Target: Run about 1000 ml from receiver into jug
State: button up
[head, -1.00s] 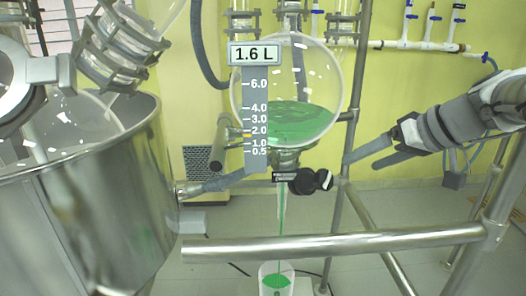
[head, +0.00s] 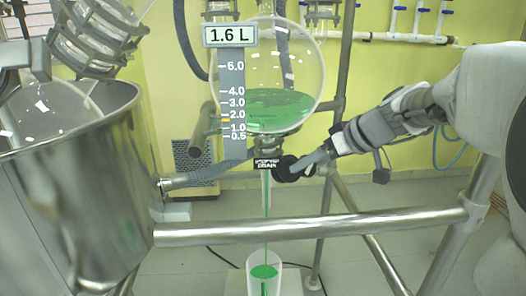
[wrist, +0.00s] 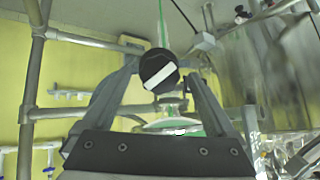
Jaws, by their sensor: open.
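The receiver (head: 280,108) is a round glass flask with green liquid in its lower part. A sign beside it reads 1.6 L (head: 230,34), above a graduated scale (head: 232,85). A black valve knob (head: 288,168) sits below the flask, and a thin green stream (head: 266,205) falls from the outlet. The stream runs into the clear jug (head: 252,280), which holds some green liquid. My gripper (head: 308,164) is at the knob, fingers apart. In the wrist view the knob (wrist: 158,70), with a white bar, lies between the open fingertips of my gripper (wrist: 160,72).
A large steel vessel (head: 70,190) fills the left side. Upright frame posts (head: 345,60) stand behind the knob. White pipes with valves (head: 410,38) run along the yellow wall.

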jog(key=shift+x, duration=0.95)
jog(key=shift+c, duration=0.2)
jog(key=c, duration=1.3)
jog(key=shift+c, duration=0.2)
jog(key=shift+m, duration=0.3)
jog(key=m+y, duration=0.1)
jog(key=m, duration=0.3)
jog(key=shift+d+g, duration=0.1)
jog(key=shift+g, duration=0.2)
jog(key=m+y, duration=0.1)
jog(key=m, duration=0.3)
jog(key=shift+p, duration=0.4)
jog(key=shift+m+y, duration=0.3)
